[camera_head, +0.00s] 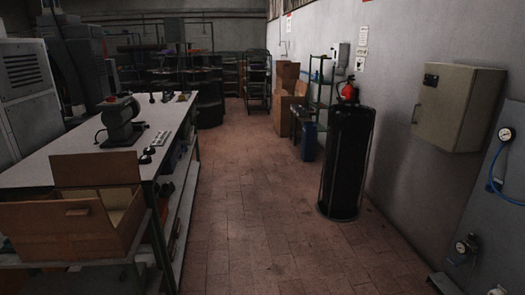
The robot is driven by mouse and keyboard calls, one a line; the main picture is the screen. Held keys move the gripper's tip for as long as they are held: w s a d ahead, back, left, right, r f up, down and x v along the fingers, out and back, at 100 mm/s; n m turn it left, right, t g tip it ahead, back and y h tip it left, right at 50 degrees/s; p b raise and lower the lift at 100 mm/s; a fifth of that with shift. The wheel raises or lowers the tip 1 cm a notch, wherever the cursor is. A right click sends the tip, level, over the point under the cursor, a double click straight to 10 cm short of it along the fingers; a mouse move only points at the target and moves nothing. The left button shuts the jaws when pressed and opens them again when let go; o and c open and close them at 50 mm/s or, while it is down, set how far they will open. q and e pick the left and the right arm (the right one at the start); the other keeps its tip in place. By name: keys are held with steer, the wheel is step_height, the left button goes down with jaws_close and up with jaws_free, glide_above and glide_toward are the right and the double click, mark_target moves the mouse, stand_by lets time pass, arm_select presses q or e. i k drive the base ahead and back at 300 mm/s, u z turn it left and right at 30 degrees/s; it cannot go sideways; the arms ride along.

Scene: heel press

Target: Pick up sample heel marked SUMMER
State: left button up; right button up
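No heel with a readable SUMMER mark shows in the head view. Small dark items (147,155) lie on the long pale workbench (52,163) at the left, beside a light-coloured slotted piece (160,138). More small dark items (166,96) lie at the bench's far end. They are too small and dim for me to tell whether any is a heel or carries a label. Neither of my grippers is in view.
A dark bench machine (122,122) stands on the workbench. An open cardboard box (70,228) is at the near left. A black cylinder (346,165) stands right of the clear tiled aisle (252,200). A wall cabinet (455,105) hangs at right; shelves (180,75) stand behind.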

mark_target(149, 151)
steer(key=z, duration=0.1)
steer(key=i, duration=2.05)
steer(key=u, duration=0.65)
steer(key=i, duration=1.6)
steer(key=u, duration=1.15)
